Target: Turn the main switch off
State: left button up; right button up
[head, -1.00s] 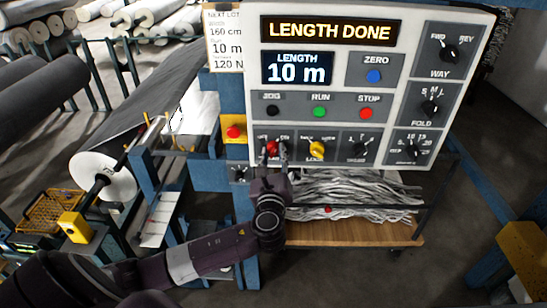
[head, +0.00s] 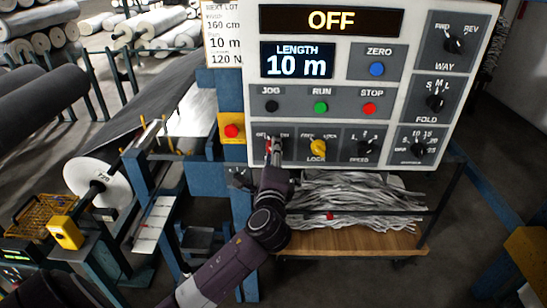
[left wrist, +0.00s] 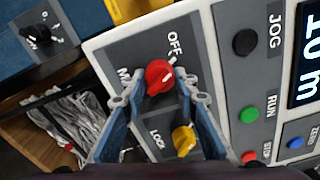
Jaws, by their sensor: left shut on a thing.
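The main switch is a red knob (left wrist: 158,76) on the grey lower-left section of the control panel (head: 415,75), with an OFF label beside it in the left wrist view. My left gripper (head: 274,148) reaches up to it from below. In the left wrist view its two fingers (left wrist: 161,88) are closed on opposite sides of the red knob. In the head view the fingers hide most of the knob. The panel's top display (head: 331,21) reads OFF. My right gripper is not in view.
A yellow LOCK knob (head: 318,147) sits just right of the switch. Above are black JOG, green RUN (head: 320,107) and red STOP (head: 369,108) buttons. A red button on a yellow plate (head: 231,131) is to the left. Grey strips (head: 355,200) lie on a wooden shelf below.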

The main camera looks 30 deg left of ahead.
pick_arm(q)
jog(key=n+b, duration=0.1)
jog(key=n, duration=0.1)
jog(key=shift+f+n, duration=0.1)
jog(key=shift+n, duration=0.5)
jog(key=o, duration=1.2)
jog(key=shift+c, duration=0.2)
jog(key=v, duration=1.2)
